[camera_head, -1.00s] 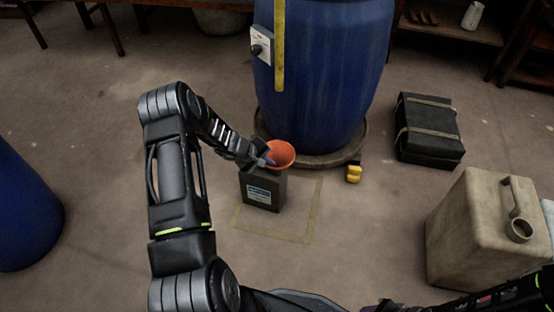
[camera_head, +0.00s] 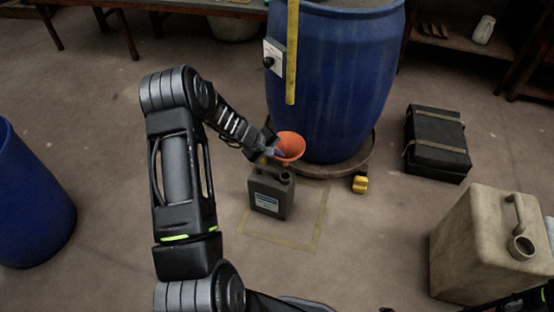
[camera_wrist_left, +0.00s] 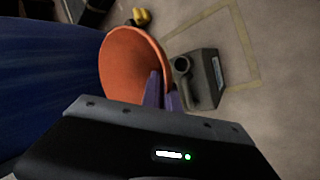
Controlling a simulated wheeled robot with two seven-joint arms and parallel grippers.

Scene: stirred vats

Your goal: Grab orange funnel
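The orange funnel (camera_head: 290,146) is held by its rim in my left gripper (camera_head: 272,155), above the grey jerrycan (camera_head: 270,193). The jerrycan's open neck shows just below the funnel. In the left wrist view, the purple fingers (camera_wrist_left: 162,92) are closed on the funnel wall, one inside the wide orange cone (camera_wrist_left: 125,65). The jerrycan (camera_wrist_left: 200,80) stands apart beside it there, its mouth uncovered. The funnel's spout is mostly hidden. My right gripper is not in view; only a bit of dark arm shows at the lower right.
A large blue vat (camera_head: 335,85) stands on a round base just behind the funnel. A yellow object (camera_head: 360,184) lies by it. A black case (camera_head: 437,145) and a beige canister (camera_head: 478,245) are right. Another blue barrel (camera_head: 30,205) is left.

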